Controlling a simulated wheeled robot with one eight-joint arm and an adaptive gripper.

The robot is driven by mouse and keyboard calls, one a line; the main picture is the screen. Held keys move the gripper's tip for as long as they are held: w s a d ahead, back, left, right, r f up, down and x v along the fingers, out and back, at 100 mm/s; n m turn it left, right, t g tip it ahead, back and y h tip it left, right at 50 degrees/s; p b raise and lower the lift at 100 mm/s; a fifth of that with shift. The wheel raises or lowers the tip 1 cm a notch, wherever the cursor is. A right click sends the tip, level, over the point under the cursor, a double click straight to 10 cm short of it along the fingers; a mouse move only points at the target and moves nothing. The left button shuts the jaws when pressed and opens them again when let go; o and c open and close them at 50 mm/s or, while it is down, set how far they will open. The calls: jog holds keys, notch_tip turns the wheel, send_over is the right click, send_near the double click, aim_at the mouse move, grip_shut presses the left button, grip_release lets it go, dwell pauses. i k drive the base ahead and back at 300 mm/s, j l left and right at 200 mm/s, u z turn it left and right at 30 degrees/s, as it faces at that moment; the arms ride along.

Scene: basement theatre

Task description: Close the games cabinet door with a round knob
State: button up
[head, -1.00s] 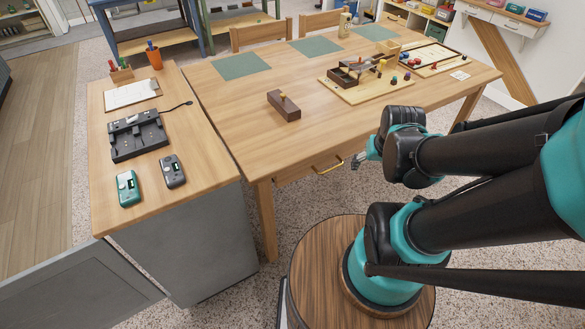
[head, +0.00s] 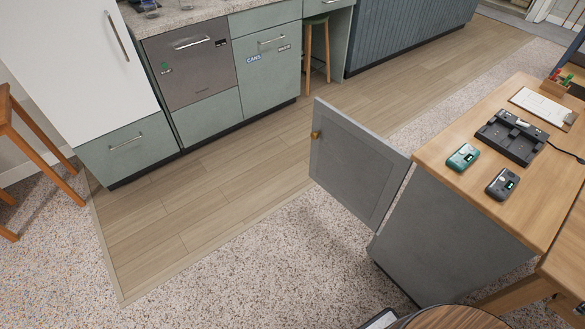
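The grey games cabinet (head: 440,240) stands at the right of the head view under a wooden top. The cabinet's inside is hidden from this side. My gripper and arm are out of the picture now.
The wooden top (head: 520,150) holds a green handset (head: 463,157), a dark handset (head: 502,184) and a black dock (head: 512,136). Green kitchen cabinets (head: 265,70) line the back. A wooden stool (head: 20,150) stands at far left. The floor left of the door is clear.

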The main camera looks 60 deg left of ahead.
aim_at(364, 172)
jog(key=u, duration=1.85)
jog(key=i+j+u, duration=0.1)
jog(key=i+j, duration=0.15)
jog(key=i+j+u, duration=0.1)
jog(key=i, duration=0.35)
jog(key=j, duration=0.1)
